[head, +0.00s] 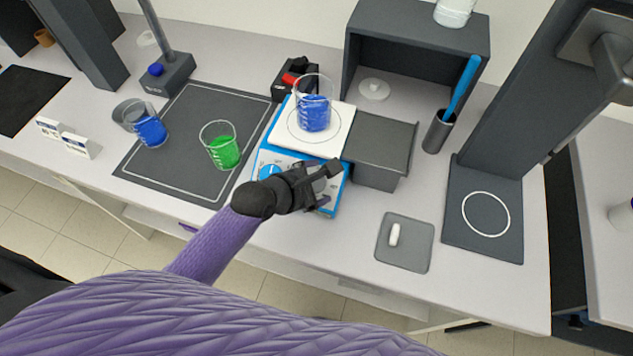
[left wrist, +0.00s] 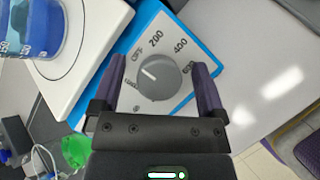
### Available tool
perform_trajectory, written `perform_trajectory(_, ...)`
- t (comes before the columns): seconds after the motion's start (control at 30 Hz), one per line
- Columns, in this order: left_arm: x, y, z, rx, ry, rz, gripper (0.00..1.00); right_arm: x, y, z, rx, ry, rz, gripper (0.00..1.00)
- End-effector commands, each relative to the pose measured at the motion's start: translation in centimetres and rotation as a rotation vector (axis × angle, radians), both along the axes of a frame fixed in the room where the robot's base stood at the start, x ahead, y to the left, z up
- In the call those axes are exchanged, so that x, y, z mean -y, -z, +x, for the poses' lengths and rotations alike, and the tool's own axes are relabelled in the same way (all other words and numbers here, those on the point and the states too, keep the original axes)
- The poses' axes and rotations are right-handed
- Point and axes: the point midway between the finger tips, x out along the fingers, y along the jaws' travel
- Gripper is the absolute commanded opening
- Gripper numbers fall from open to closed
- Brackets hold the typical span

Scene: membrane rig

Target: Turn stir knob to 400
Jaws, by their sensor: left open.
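The stirrer hotplate (head: 277,157) has a blue body and a white top plate. In the left wrist view its grey stir knob (left wrist: 162,80) sits on a white dial marked OFF, 200, 400 and higher numbers. The knob's white pointer line points to the upper left, near OFF. My left gripper (head: 331,182) is over the hotplate's front panel and hides much of the knob in the head view. In the left wrist view the gripper (left wrist: 156,92) is open, with one finger on either side of the knob and gaps between. My right gripper is not in view.
A beaker of blue liquid (head: 313,112) stands on the hotplate. A blue knob (head: 270,172) is at the panel's left. A green-filled beaker (head: 224,153) stands on the dark mat (head: 190,185). A grey box (head: 378,152) adjoins the hotplate. A tray (head: 415,254) holds a white stir bar (head: 394,235).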

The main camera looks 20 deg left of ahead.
Motion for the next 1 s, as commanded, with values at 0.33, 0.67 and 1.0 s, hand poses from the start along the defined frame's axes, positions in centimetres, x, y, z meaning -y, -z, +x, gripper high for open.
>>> perform_trajectory(0.33,0.04,0.01,0.04,0.0,0.001,0.001,0.72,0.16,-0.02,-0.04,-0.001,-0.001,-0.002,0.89)
perform_trajectory(0.67,0.03,0.01,0.03,0.0,0.001,0.001,0.02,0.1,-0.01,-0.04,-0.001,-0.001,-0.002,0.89)
perform_trajectory(1.0,0.03,-0.18,0.04,0.0,0.046,0.032,0.0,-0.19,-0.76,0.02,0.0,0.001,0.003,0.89)
